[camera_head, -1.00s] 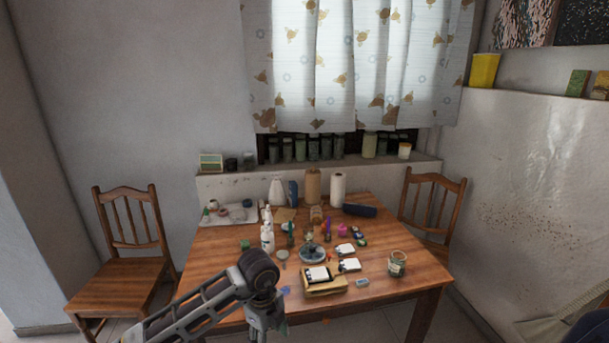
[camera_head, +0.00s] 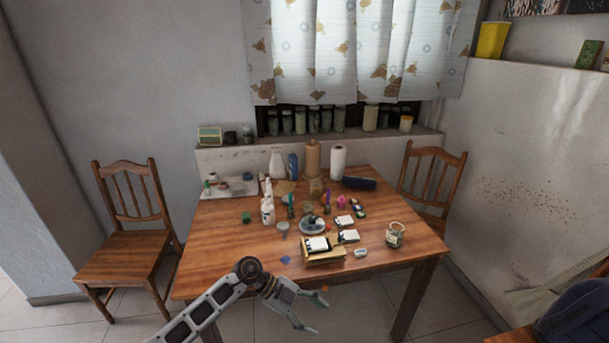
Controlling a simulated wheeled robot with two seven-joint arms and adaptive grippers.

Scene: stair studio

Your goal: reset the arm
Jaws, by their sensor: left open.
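My left arm comes in from the bottom left, its elbow-like joint in front of the table's near edge. My left gripper (camera_head: 316,311) is open and empty, below and in front of the wooden table (camera_head: 225,257), over the floor. Its fingers are spread and touch nothing. My right arm and gripper are not in view.
Bottles, a glass jar (camera_head: 394,235), a wooden tray (camera_head: 323,256) and several small items crowd the table. A wooden chair (camera_head: 130,245) stands on the left, another (camera_head: 432,180) at the right. A dark blue bag (camera_head: 575,318) is at the bottom right. Tiled floor before the table is free.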

